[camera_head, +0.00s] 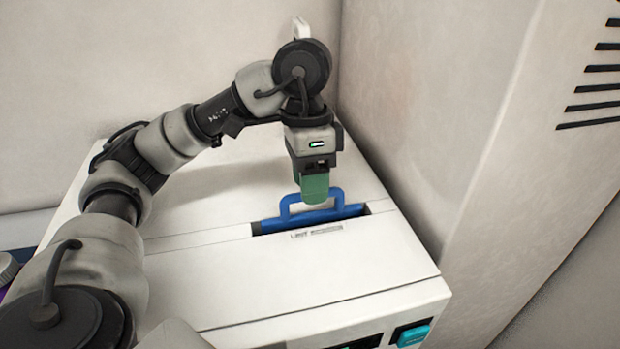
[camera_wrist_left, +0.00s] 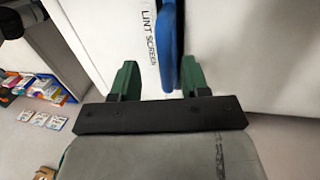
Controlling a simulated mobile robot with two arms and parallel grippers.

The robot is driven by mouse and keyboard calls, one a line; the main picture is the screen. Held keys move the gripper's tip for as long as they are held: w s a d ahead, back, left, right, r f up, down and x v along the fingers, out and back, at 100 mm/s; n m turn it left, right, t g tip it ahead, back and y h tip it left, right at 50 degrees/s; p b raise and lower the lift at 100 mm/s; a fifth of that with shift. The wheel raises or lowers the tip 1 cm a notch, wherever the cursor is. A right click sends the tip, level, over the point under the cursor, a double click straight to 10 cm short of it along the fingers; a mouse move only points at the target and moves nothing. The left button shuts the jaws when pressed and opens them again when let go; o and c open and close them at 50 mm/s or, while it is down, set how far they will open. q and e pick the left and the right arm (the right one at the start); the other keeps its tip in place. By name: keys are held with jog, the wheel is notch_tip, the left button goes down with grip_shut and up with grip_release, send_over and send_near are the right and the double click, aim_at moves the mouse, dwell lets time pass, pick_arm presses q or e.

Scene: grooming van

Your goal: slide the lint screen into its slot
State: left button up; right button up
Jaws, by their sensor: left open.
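The blue lint screen (camera_head: 325,214) sits in its dark slot (camera_head: 262,227) in the top of a white machine. Its looped handle stands up above the slot; how deep the screen reaches is hidden. My left gripper (camera_head: 314,190) points down at the handle with green fingers, covering part of the loop. In the left wrist view the two fingers (camera_wrist_left: 163,75) are apart, with the blue handle (camera_wrist_left: 187,77) between them, close to the right-hand finger. Whether they touch is unclear. My right gripper is out of view.
The white machine's top (camera_head: 330,265) is clear in front of the slot, where a "LINT SCREEN" label shows. A wall (camera_head: 430,110) rises close on the right. A teal button (camera_head: 413,335) is on the front. Several small boxes (camera_wrist_left: 42,88) show in the left wrist view.

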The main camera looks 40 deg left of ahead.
pick_arm(q)
jog(key=shift+r, duration=0.1)
notch_tip(320, 180, up, 10)
jog(key=w+a+p, duration=0.1)
jog(key=p, duration=0.1)
jog(key=shift+w+a+r+p, duration=0.25)
jog(key=shift+a+p, duration=0.05)
jog(key=shift+p, duration=0.05)
dwell(0.6)
